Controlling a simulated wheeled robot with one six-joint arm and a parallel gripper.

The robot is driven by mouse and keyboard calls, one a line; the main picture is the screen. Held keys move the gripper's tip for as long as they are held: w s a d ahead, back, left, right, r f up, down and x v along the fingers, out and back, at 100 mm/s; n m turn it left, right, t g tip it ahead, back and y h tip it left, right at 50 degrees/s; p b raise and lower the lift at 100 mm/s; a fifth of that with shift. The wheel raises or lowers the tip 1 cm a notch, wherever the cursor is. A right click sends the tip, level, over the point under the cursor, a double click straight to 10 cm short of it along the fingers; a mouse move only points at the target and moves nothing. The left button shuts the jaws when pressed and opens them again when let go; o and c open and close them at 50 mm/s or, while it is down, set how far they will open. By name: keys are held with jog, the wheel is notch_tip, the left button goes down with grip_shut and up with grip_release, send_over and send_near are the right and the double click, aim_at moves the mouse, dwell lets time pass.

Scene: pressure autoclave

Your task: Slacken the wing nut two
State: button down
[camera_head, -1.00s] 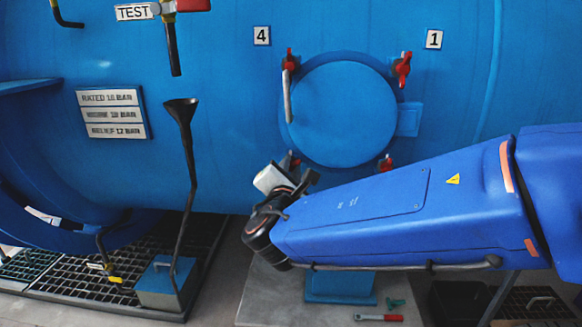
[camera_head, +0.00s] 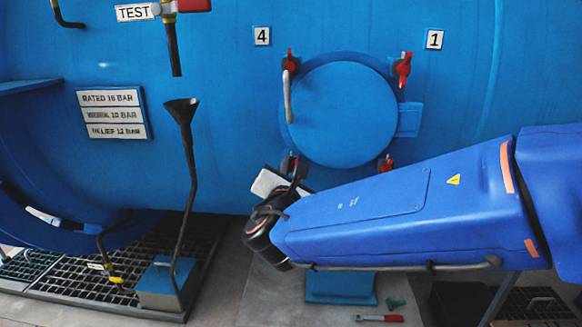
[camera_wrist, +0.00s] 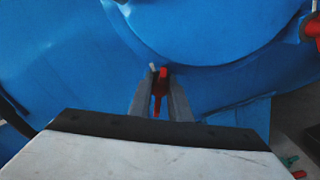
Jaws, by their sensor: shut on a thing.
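The round blue door (camera_head: 342,113) has red wing nuts around its rim. The upper left wing nut (camera_head: 290,64) is beside the label 4, and the upper right wing nut (camera_head: 403,70) is beside the label 1. The lower right wing nut (camera_head: 386,162) shows above my arm. My gripper (camera_wrist: 160,88) is shut on the lower left wing nut (camera_wrist: 160,84), whose red handle stands between the fingers in the wrist view. In the head view this nut (camera_head: 289,163) is partly hidden by my wrist. No number label for either lower nut is visible.
A grey handle (camera_head: 287,97) hangs at the door's left rim. A dark funnel on a pipe (camera_head: 188,140) stands left of my wrist. A red-handled tool (camera_head: 379,318) lies on the floor slab below.

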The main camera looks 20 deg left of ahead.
jog(key=c, duration=1.6)
grip_release()
jog(key=shift+f, duration=0.1)
jog(key=shift+c, duration=0.2)
jog(key=v, duration=1.7)
jog(key=shift+s, duration=0.2)
jog(key=shift+d, duration=0.1)
